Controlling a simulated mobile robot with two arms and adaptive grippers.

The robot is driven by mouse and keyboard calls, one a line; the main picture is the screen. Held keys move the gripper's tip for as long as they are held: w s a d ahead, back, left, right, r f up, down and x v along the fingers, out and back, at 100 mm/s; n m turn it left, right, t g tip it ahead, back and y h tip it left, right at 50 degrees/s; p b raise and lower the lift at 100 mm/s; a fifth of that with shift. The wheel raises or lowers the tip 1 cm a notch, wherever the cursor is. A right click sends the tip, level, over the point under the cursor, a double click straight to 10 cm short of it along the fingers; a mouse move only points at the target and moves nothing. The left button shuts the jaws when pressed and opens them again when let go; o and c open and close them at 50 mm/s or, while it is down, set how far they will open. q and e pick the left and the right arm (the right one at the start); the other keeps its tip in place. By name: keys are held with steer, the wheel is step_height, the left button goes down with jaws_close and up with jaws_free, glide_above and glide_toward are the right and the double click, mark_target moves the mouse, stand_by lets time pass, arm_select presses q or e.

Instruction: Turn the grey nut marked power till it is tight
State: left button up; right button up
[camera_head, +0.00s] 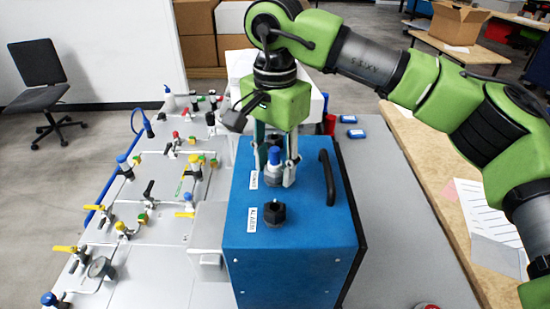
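The blue analyser box (315,245) stands on the grey table. On its top is a grey nut (272,180) with a blue upper part (274,157), beside a white label (254,180) too small to read surely. My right gripper (275,182) points down from above, its fingers on either side of this nut and partly hiding it. I cannot tell whether the fingers press on it or stand slightly apart. A black knob (274,213) sits nearer the front of the box, beside a second label (252,219). My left gripper is out of view.
A black handle (327,178) rises at the right of the box top, close to the gripper. A panel (155,225) with several valves and fittings lies to the left. Small blue items (356,133) lie behind. The grey table right of the box is mostly clear.

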steer(key=n, duration=0.4)
steer(key=shift+p, duration=0.35)
steer(key=n, duration=0.4)
steer(key=c, duration=1)
steer(key=m, duration=0.3)
steer(key=shift+f+b, duration=0.15)
steer(key=shift+b, duration=0.25)
steer(key=shift+c, duration=0.2)
steer(key=m+b, duration=0.1)
steer(key=m, duration=0.5)
steer(key=shift+m+b, duration=0.4)
steer(key=o, duration=1)
steer(key=shift+o, duration=0.2)
